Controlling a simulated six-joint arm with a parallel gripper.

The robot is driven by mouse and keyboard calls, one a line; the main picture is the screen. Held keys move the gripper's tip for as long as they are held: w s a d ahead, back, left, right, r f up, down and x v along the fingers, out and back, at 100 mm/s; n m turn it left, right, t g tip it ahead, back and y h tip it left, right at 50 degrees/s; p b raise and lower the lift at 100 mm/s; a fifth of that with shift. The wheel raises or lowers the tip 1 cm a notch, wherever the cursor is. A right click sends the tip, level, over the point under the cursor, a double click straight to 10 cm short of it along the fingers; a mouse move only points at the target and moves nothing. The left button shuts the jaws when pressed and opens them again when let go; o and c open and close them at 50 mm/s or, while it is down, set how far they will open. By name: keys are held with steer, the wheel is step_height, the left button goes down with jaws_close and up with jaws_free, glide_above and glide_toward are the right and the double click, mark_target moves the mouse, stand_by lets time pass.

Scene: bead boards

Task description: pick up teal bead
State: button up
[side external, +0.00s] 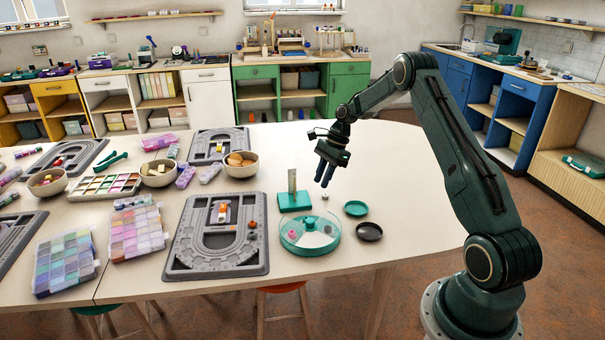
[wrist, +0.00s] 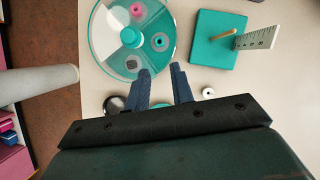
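A teal bead (wrist: 159,42) with a dark centre hole lies in a round, divided teal-and-clear dish (wrist: 108,62) in the wrist view. The dish stands near the table's front edge in the side view (side external: 309,248), where I cannot clearly make out the teal bead. My gripper (wrist: 163,73) has its two dark fingers apart with nothing between them. In the side view my gripper (side external: 325,176) hangs above the table, behind and to the right of the dish, pointing down.
A pink bead (wrist: 137,10) shares the dish. A teal block (side external: 294,201) with an upright ruler and peg stands behind it. A small white bead (wrist: 208,92) lies on the table. Teal (side external: 356,208) and black (side external: 369,232) shallow dishes sit right. A grey bead board (side external: 182,255) lies left.

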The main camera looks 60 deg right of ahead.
glide_above(309, 214)
steer(key=s, duration=0.2)
steer(key=shift+a+f, duration=0.2)
steer(key=shift+f, duration=3.45)
steer(key=shift+f, duration=0.1)
steer(key=shift+x, duration=2.5)
jaws_close()
